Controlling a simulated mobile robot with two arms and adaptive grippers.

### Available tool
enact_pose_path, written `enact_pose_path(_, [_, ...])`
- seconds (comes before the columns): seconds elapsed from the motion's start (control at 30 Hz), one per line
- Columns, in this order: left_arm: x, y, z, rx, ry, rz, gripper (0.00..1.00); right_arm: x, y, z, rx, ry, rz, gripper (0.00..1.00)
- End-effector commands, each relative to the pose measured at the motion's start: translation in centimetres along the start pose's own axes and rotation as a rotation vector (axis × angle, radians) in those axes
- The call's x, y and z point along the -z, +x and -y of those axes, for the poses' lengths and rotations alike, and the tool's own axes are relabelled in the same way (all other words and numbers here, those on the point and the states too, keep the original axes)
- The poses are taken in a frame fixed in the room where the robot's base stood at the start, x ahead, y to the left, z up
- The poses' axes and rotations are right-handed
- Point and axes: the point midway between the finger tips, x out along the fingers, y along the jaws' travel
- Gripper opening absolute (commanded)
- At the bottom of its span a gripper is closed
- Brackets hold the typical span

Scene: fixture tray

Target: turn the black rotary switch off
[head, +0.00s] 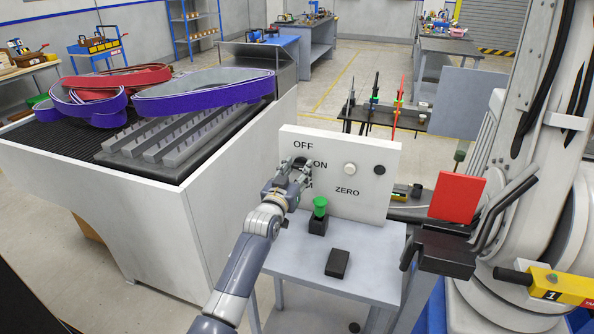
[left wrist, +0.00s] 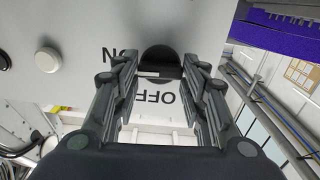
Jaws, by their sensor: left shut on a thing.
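The black rotary switch (left wrist: 160,64) sits on a pale upright panel (head: 365,150) with the labels OFF, ON and ZERO. In the left wrist view it lies between the fingertips, with ON to its left and OFF below it. A white mark on the knob reaches from near its middle to the left, toward the ON side. My left gripper (head: 292,178) is at the panel and shut on the switch, one finger on each side; it also shows in the left wrist view (left wrist: 158,78). In the head view the gripper hides most of the switch. My right gripper is out of view.
The panel also carries a white button (head: 350,169) and a black button (head: 380,170). A green-topped button (head: 320,206) and a black block (head: 338,263) stand on the small grey table (head: 300,268). A large pale bin (head: 150,240) stands close on the left.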

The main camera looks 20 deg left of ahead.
Motion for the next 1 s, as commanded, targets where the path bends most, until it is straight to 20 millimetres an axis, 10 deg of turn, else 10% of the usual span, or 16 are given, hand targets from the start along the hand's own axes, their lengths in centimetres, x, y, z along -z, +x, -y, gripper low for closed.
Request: enact_pose_path(1.0, [-0.2, 0.0, 0.2, 0.001, -0.888, 0.001, 0.16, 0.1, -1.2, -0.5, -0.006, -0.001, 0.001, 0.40])
